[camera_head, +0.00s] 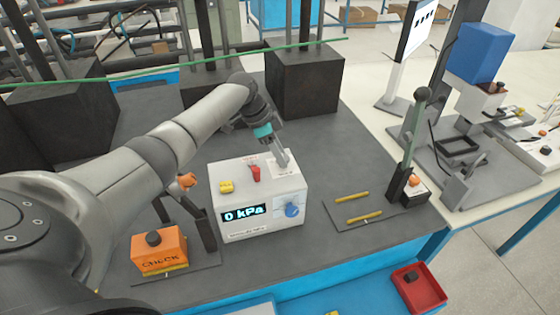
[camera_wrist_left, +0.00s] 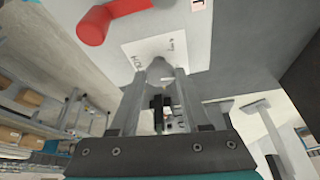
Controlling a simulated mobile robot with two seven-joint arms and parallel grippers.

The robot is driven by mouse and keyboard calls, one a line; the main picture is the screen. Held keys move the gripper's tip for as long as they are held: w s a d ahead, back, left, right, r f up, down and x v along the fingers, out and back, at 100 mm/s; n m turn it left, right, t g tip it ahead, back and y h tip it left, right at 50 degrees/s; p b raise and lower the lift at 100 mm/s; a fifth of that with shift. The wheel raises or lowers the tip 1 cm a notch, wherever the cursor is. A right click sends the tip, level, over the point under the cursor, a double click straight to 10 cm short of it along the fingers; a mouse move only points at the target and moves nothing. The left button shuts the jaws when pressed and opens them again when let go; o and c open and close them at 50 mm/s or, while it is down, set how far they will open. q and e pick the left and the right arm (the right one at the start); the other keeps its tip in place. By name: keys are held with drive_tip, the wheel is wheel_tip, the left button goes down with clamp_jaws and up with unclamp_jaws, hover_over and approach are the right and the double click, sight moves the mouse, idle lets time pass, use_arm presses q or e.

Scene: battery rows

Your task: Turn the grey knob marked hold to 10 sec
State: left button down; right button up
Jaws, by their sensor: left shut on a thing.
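A white box (camera_head: 232,172) with a display reading "0 kPa" stands on the dark table. On its top right lies a white printed label (camera_head: 292,173), which also shows in the left wrist view (camera_wrist_left: 135,45). My left gripper (camera_head: 283,160) reaches down to this label from above. In the head view the fingers hide the knob. My right gripper is not in view.
The box also carries a red switch (camera_head: 256,174), a yellow part (camera_head: 227,187) and a blue knob (camera_head: 291,210). An orange check box (camera_head: 160,257) stands left. A green-handled lever (camera_head: 415,125) and a tray with two yellow rods (camera_head: 350,215) stand right.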

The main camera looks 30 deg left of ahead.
use_arm(q)
drive_tip(key=m+b, duration=0.1)
drive_tip(key=b, duration=0.1)
drive_tip(key=m+g+b, duration=0.1)
drive_tip(key=m+b, duration=0.3)
drive_tip(key=shift+w+f+g+h, duration=0.2)
drive_tip(key=shift+w+g+h, duration=0.05)
drive_tip(key=shift+g+h, duration=0.15)
drive_tip(key=shift+a+r+m+g+b, duration=0.1)
drive_tip(key=shift+m+g+b, duration=0.3)
drive_tip(key=shift+m+b, duration=0.85)
drive_tip(key=shift+c, duration=1.9)
unclamp_jaws()
drive_tip(key=shift+r, duration=0.15)
